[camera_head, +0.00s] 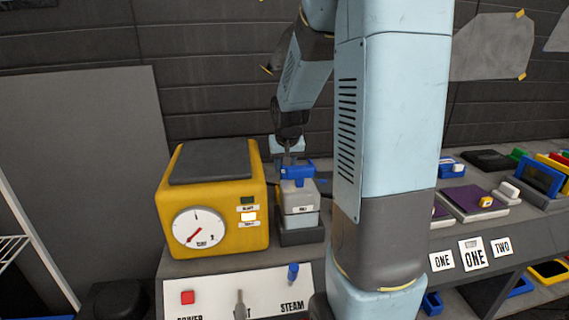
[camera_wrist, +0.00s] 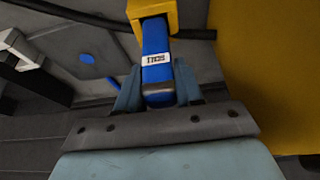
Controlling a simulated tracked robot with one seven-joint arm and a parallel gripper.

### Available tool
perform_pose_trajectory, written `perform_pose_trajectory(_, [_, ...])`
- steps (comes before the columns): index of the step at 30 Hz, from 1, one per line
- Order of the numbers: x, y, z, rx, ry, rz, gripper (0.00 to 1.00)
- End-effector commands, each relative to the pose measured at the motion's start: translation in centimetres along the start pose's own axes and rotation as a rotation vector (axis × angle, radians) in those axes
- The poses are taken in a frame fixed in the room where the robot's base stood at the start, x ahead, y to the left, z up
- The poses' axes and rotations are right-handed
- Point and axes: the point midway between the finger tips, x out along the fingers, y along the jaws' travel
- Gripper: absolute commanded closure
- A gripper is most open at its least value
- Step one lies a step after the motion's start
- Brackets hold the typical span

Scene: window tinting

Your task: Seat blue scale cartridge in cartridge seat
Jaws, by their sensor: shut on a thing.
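The blue scale cartridge (camera_wrist: 156,72) is held between the two light-blue fingers of my gripper (camera_wrist: 157,78) in the wrist view. It carries a small white label, which appears upside down. A yellow block (camera_wrist: 150,10) meets or overlaps the cartridge's far end; I cannot tell whether it is the cartridge seat or part of the cartridge. The scale's yellow side (camera_wrist: 270,70) fills the wrist view's right.
A white control panel (camera_head: 237,293) is in front. Purple pads (camera_head: 474,202), number cards (camera_head: 473,253) and coloured boxes stand farther right.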

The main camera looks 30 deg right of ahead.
Motion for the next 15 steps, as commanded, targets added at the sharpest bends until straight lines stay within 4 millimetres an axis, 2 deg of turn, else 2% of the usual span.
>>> perform_pose_trajectory(15, [0.98, 0.00, 0.45, 0.000, -0.001, 0.000, 1.00])
